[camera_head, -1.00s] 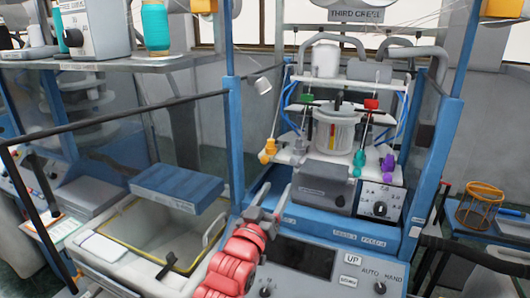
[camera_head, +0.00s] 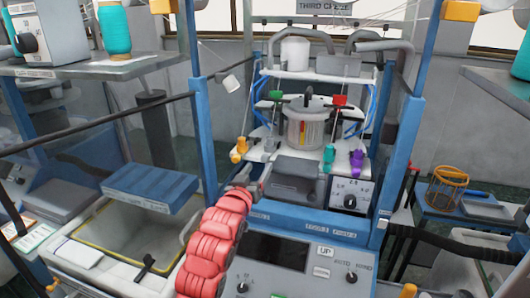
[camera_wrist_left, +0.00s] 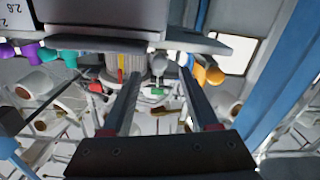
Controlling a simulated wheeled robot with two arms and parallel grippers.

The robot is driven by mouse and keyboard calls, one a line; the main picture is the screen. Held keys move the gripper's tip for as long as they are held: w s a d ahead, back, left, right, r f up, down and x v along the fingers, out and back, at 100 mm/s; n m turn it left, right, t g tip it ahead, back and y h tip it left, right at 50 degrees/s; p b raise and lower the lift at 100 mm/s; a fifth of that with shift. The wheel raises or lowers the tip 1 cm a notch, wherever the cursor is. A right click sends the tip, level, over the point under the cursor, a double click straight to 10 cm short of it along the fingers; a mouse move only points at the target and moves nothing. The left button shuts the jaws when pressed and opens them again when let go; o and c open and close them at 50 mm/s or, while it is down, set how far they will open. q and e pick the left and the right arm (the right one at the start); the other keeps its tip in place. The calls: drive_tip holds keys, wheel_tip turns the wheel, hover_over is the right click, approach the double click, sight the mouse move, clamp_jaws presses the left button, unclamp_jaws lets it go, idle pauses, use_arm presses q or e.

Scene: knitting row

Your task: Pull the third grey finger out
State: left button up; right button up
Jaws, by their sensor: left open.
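The machine under the sign "THIRD CREEL" (camera_head: 323,6) carries a ribbed grey cylinder (camera_head: 306,128), which shows upside down in the left wrist view (camera_wrist_left: 124,65). Coloured knobs hang around it: orange (camera_head: 238,150), teal (camera_head: 329,155) and purple (camera_head: 356,160). I cannot make out which part is the third grey finger. My left gripper (camera_head: 247,178) is at the front left edge of the grey box (camera_head: 295,178), below the orange knob. In the left wrist view its two dark fingers (camera_wrist_left: 161,76) are spread, with nothing clearly held between them. My right gripper is out of view.
A blue post (camera_head: 203,140) stands close left of my arm, and another (camera_head: 402,150) on the right. A dial box (camera_head: 350,192) and a control panel (camera_head: 275,252) are at the front. A blue-lidded bin (camera_head: 150,186) is at the left.

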sight(264, 159)
use_arm(q)
drive_tip(key=p+x, duration=0.2)
drive_tip(key=x, duration=0.4)
drive_tip(key=shift+r, duration=0.15)
drive_tip(key=shift+w+d+p, duration=0.2)
drive_tip(key=shift+w+p, duration=0.1)
drive_tip(key=shift+w, duration=0.35)
clamp_jaws()
idle(0.8)
